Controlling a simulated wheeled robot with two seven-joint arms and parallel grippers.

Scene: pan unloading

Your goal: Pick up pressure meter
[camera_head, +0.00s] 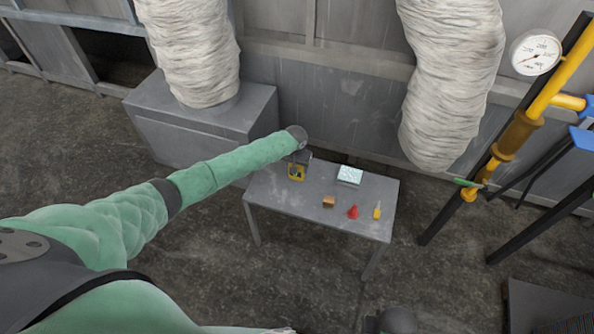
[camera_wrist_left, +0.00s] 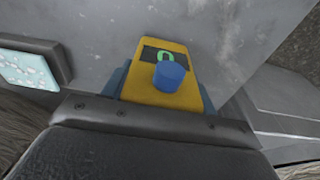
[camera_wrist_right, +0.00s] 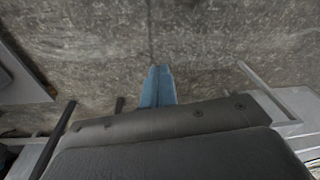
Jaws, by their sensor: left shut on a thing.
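The pressure meter, a yellow handheld device with a dark display and a blue knob, is at the left end of the grey table in the head view (camera_head: 296,174). It fills the middle of the left wrist view (camera_wrist_left: 175,97). My left gripper (camera_head: 299,161) is shut on it, with a blue finger on each side of its body. I cannot tell whether the meter touches the tabletop. My right gripper (camera_wrist_right: 157,87) is shut and empty in the right wrist view, its blue fingers together above the floor.
The grey table (camera_head: 290,205) also bears a pale patterned box (camera_head: 350,175), a brown block (camera_head: 329,202), a red object (camera_head: 353,212) and a yellow bottle-like object (camera_head: 377,211). A round dial gauge (camera_head: 536,53) sits by yellow pipes at right. A grey metal box (camera_head: 180,135) stands behind left.

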